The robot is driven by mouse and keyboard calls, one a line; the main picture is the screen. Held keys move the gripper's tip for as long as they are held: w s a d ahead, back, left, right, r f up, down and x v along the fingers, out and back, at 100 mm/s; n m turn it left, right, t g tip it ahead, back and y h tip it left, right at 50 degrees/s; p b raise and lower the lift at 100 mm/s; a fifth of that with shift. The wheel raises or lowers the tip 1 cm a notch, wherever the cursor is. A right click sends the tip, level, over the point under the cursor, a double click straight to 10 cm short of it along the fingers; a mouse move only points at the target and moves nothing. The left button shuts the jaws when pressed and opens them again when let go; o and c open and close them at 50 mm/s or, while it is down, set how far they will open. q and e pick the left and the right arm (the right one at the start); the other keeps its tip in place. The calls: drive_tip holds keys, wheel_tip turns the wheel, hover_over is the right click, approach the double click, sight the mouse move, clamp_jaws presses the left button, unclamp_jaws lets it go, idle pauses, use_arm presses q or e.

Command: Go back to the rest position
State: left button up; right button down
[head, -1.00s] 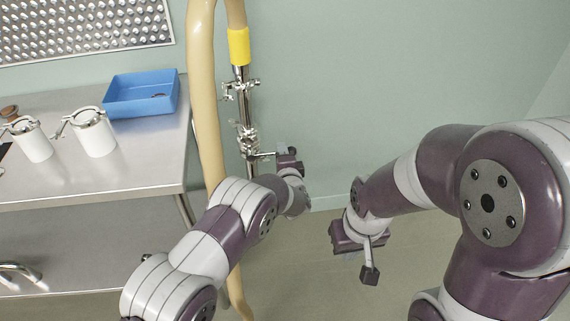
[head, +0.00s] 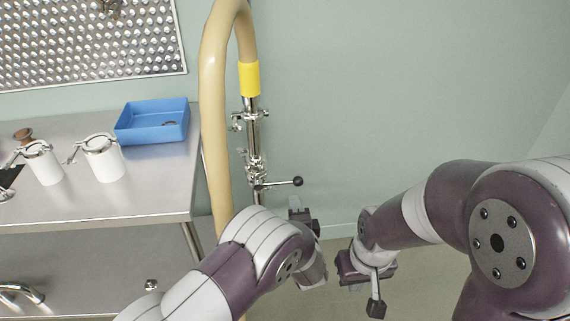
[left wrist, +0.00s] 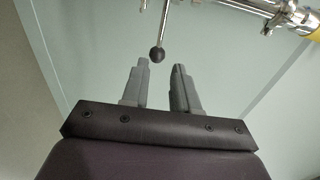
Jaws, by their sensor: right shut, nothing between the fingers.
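My left gripper (head: 296,204) is below the black-knobbed lever (head: 298,181) of the steel pipe fitting, close to it in the head view. In the left wrist view its two grey fingers (left wrist: 160,82) stand apart with nothing between them. The lever's black ball (left wrist: 157,54) shows just past the fingertips there, apart from them. My right gripper (head: 376,306) hangs low at the right, pointing down, shut and empty.
A steel pipe (head: 252,135) with clamps and a thick beige hose (head: 213,120) with a yellow band (head: 249,78) stand by the wall. A steel table (head: 100,205) at left holds a blue tray (head: 153,122) and white lidded cups (head: 104,163). The wall area at right is clear.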

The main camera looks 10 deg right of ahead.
use_arm(q)
drive_tip(key=s+d+f+n+g+h, duration=0.2)
drive_tip(key=s+f+n+g+h, duration=0.15)
drive_tip(key=s+f+g, duration=0.35)
drive_tip(key=s+a+r+n+g+p, duration=0.2)
drive_tip(key=s+a+n+g, duration=0.1)
drive_tip(key=s+a+n, duration=0.1)
drive_tip(key=s+a+r+n+g+y+p, duration=0.1)
drive_tip(key=s+a+r+n+p, duration=0.3)
drive_tip(key=a+r, duration=0.6)
drive_tip(key=s+a+r+n+g+y+p, duration=0.2)
drive_tip(key=s+a+r+n, duration=0.4)
drive_tip(key=a, duration=1)
drive_tip(key=s+r+g+p, duration=0.1)
drive_tip(key=s+r, duration=0.2)
drive_tip(key=r, duration=0.2)
drive_tip(key=shift+s+a+p, duration=0.2)
drive_tip(key=shift+s+p, duration=0.1)
drive_tip(key=shift+p, duration=0.1)
drive_tip(key=shift+y, duration=0.25)
